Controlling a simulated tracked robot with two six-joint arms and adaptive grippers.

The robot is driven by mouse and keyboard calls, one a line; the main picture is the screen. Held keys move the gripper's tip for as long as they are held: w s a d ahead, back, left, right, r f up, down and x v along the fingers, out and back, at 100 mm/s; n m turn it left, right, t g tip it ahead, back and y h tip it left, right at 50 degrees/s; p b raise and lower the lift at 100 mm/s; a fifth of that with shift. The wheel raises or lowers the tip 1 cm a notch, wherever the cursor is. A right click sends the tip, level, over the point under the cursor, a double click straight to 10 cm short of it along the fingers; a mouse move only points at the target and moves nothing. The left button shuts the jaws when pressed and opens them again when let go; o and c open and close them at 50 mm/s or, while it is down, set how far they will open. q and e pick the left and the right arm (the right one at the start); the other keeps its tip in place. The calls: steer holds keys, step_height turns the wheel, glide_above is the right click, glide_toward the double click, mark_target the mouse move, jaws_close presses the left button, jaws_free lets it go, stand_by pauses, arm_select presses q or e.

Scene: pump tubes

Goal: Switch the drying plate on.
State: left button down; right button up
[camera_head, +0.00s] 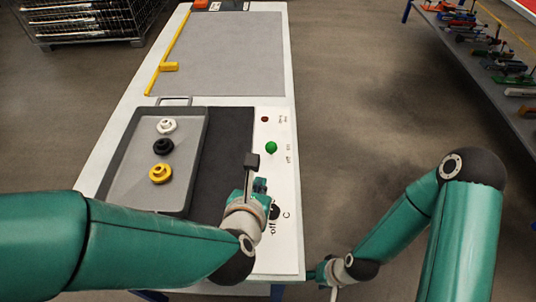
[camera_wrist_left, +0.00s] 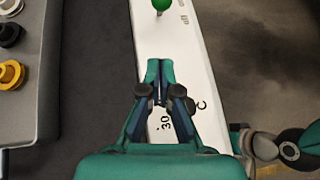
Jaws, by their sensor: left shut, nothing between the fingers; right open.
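The drying plate (camera_head: 228,135) is the dark surface right of the grey tray. Its white control strip (camera_head: 285,185) carries a green ball-topped switch (camera_head: 271,147), a small dark red lamp (camera_head: 264,119) and a black dial (camera_head: 275,211). The ball also shows at the top edge of the left wrist view (camera_wrist_left: 161,5), beyond my fingertips and apart from them. My left gripper (camera_head: 260,186) is shut and empty over the strip, between switch and dial; it hides part of the strip. My right gripper (camera_head: 316,274) is open near the table's front right corner, small in view.
The grey tray (camera_head: 115,178) holds a white (camera_head: 167,126), a black (camera_head: 163,146) and a yellow (camera_head: 160,173) round part. A grey mat (camera_head: 225,60) with a yellow rail (camera_head: 163,66) lies farther back. A shelf (camera_head: 500,70) with several items stands right, across clear floor.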

mark_target(271, 151)
arm_select(q)
steer(key=x, duration=0.7)
steer(key=shift+w+d+r+p, duration=0.1)
steer(key=shift+w+r+p, duration=0.2)
steer(key=shift+w, duration=0.2)
steer(key=shift+w+d+r+p, duration=0.2)
steer(key=shift+w+p, duration=0.1)
steer(key=shift+w, duration=0.85)
arm_select(e)
steer(key=shift+r, duration=1.05)
arm_select(q)
steer(key=shift+r, duration=0.15)
arm_select(e)
steer(key=shift+r, duration=0.2)
